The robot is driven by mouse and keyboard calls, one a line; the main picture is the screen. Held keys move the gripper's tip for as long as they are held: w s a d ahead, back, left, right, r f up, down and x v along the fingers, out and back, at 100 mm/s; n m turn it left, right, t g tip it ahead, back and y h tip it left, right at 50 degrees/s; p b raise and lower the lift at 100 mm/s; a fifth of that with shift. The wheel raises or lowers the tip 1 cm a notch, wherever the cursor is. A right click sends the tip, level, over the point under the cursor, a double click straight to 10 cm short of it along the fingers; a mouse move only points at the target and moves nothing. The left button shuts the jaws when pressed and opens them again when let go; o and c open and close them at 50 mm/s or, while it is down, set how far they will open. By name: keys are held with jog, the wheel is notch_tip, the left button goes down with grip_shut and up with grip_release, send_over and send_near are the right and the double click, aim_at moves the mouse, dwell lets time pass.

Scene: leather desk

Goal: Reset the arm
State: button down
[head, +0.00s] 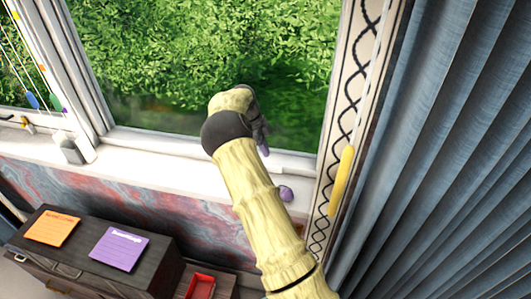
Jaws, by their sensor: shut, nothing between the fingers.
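My arm (255,200) reaches up from the lower right, pale yellow with dark joints. It bends at a dark joint in front of the window. My gripper (263,147) points down at the arm's end, over the window sill, dark grey with a purplish tip. It is shut and seems to hold nothing. The arm hides part of it. A small purple round thing (287,194) is on or near the sill, below and right of the gripper, apart from it in the picture.
A window (200,50) with greenery outside is behind the arm. A blue curtain (450,150) hangs at right, beside a yellow handle-like thing (342,180). A dark cabinet (60,265) with orange (52,229) and purple notes (118,248) stands lower left. A red tray (200,287) is nearby.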

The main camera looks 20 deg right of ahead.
jog(key=s+a+r+n+t+y, duration=0.1)
jog(key=s+a+n, duration=0.3)
jog(key=s+n, duration=0.4)
jog(key=s+a+r+n+t+y, duration=0.1)
jog(key=s+a+r+n+t, duration=0.1)
jog(key=s+n, duration=0.6)
jog(key=s+a+r+n+t+y, duration=0.1)
jog(key=s+a+r+n, duration=0.2)
jog(key=s, duration=1.1)
jog(key=a+n, duration=0.3)
jog(key=n, duration=0.2)
jog(key=shift+a+r+n+t, duration=0.25)
jog(key=shift+r+n+t, duration=0.1)
jog(key=shift+n+t, duration=0.05)
jog(key=shift+s, duration=0.2)
